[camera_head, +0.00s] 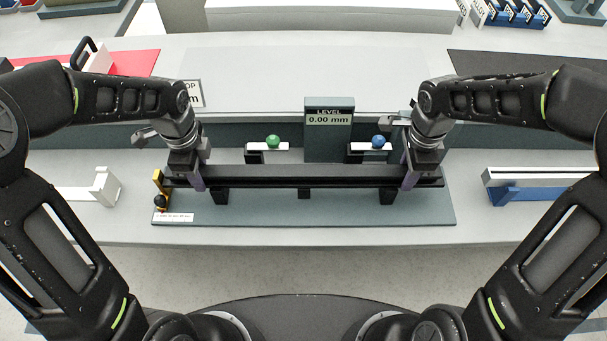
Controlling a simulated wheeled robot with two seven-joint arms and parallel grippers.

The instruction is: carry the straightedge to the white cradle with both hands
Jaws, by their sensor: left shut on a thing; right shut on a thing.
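The straightedge appears to be the long black bar (303,175), lying level from left to right across the front of the grey-green plate. My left gripper (188,177) is shut on it near its left end. My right gripper (417,178) is shut on it near its right end. Short black supports (220,197) show under the bar; I cannot tell whether it touches them. A white piece with an upright end (102,187), possibly the white cradle, stands at the left, partly hidden behind my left arm.
A display (329,118) reading "LEVEL 0.00 mm" stands behind the bar. Green (273,141) and blue (378,141) balls sit on white ledges beside it. A yellow post (158,183) with a black knob is near the bar's left end. A blue-and-white block (535,182) is at right.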

